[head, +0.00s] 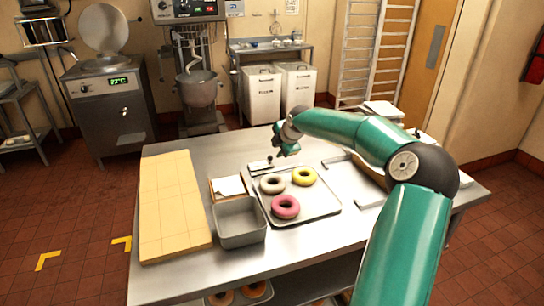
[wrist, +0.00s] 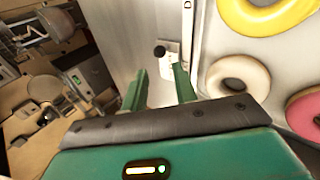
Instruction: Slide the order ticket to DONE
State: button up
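A slim metal ticket rail (head: 259,167) lies flat on the steel table, just behind the doughnut tray. It also shows in the wrist view as a pale strip (wrist: 187,35) with dark lettering at the top edge, too cut off to read. A small white ticket piece (wrist: 172,57) with a round black knob (wrist: 160,52) sits at the rail. My gripper (head: 287,151) is above the table near the rail's right end. In the wrist view my gripper (wrist: 160,70) is open, its two green fingers apart and empty, with the knob visible beyond the gap between them. I cannot tell their height difference.
A tray (head: 330,210) holds a white doughnut (head: 272,184), a yellow doughnut (head: 304,176) and a pink doughnut (head: 285,207). A grey bin (head: 240,237), a small paper box (head: 230,187) and a wooden board (head: 172,205) stand left of it.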

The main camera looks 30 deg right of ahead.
aim_at(271, 157)
jog(key=x, duration=0.7)
jog(key=shift+w+f, duration=0.1)
grip_shut()
